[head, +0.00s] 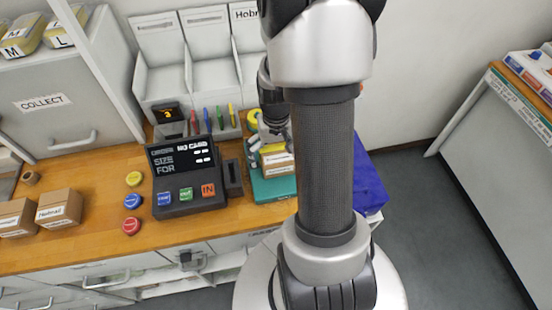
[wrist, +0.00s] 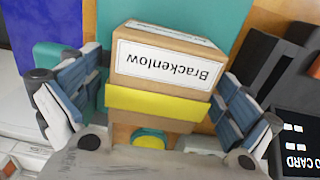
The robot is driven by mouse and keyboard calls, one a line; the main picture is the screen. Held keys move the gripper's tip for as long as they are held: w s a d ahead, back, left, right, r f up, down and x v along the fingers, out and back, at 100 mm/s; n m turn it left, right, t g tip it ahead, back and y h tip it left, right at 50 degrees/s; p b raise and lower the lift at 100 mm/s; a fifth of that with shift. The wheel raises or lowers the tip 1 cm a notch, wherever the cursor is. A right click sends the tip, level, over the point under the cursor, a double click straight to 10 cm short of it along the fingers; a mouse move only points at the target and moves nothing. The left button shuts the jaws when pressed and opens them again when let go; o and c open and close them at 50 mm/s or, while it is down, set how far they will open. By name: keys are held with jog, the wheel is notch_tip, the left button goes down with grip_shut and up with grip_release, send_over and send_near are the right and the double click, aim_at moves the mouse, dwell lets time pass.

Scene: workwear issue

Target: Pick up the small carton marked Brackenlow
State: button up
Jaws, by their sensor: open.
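The small carton marked Brackenlow (wrist: 166,68) is a brown box with a white label, upside down in the wrist view. It lies between the two fingers of my gripper (wrist: 158,82), which is open with space at both sides. A yellow layer and more brown show just below the label face; I cannot tell whether these belong to one stack. In the head view the carton (head: 278,160) is partly hidden by my arm, over a teal surface (head: 272,188) on the wooden counter. My gripper (head: 272,132) is above and beside it there.
A dark order terminal (head: 187,180) stands left of the carton, with coloured buttons (head: 133,201) beyond it. Other brown cartons (head: 58,209) sit at the counter's left. A blue block (head: 369,185) is right of my arm. White bins (head: 208,75) stand behind.

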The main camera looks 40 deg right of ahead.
jog(key=shift+r, duration=0.1)
jog(key=c, duration=1.4)
jog(key=shift+r, duration=0.1)
